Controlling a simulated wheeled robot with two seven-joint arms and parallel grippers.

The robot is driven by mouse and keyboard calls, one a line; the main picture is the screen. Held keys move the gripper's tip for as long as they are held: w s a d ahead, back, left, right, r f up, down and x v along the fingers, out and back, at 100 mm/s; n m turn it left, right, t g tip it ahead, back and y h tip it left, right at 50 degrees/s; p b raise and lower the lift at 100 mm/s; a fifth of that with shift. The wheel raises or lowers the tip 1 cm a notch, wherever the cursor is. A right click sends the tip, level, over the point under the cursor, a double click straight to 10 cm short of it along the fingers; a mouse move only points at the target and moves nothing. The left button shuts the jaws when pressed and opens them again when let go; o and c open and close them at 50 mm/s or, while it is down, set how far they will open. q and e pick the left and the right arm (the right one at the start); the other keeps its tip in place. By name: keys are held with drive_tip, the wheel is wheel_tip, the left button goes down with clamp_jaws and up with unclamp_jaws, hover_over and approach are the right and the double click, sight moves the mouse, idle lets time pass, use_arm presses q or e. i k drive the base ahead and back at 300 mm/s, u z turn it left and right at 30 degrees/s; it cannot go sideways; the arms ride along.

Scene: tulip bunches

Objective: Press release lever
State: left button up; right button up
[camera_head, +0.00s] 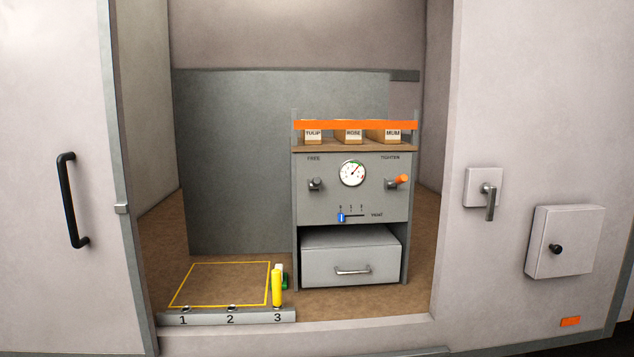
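No part is labelled as a release lever, so I cannot tell which one it is. A grey lever handle (490,203) hangs down from a white plate on the right wall panel. On the grey machine (325,197), a dark knob (316,184) sits under the word FREE. An orange-tipped lever (398,180) sits under TIGHTEN and points right. A round gauge (352,173) is between them. A blue slider (341,217) is at the left end of its scale. Neither of my grippers is in view.
A yellow upright post (277,288) stands at position 3 of a numbered strip (205,317), with something green behind it. A yellow-outlined square (222,284) is empty. The machine's drawer (352,262) protrudes. A small knobbed box (563,243) is at right, a black door handle (70,201) at left.

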sight(316, 181)
drive_tip(key=u, duration=0.65)
drive_tip(key=i, duration=1.3)
drive_tip(key=z, duration=0.7)
